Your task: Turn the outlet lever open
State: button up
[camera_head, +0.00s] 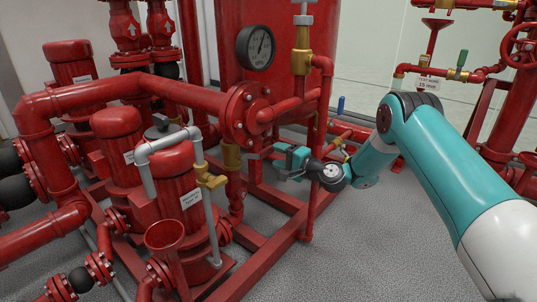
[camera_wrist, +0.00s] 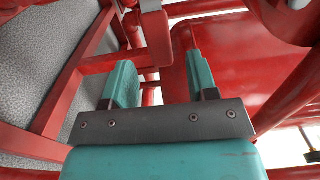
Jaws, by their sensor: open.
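My gripper (camera_head: 278,160) is in the middle of the head view, in front of the red frame and below the large flange. Its two teal fingers are spread apart in the wrist view (camera_wrist: 160,72), with nothing held between them. A brass valve (camera_head: 231,155) stands on the pipe just left of the gripper; a small grey piece shows between valve and fingers. I cannot tell which part is the outlet lever. A red upright part (camera_wrist: 156,38) shows beyond the fingers.
Red pumps (camera_head: 176,180) and thick pipes crowd the left. A pressure gauge (camera_head: 256,47) and a flange (camera_head: 245,112) are above the gripper. A blue lever (camera_head: 341,105) is behind my arm, and a green lever (camera_head: 462,58) is at right. Grey floor is free at front right.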

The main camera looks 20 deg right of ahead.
aim_at(270, 152)
jog(key=shift+b+x, duration=0.65)
jog(key=shift+x, duration=1.75)
jog(key=shift+c, duration=0.2)
grip_shut()
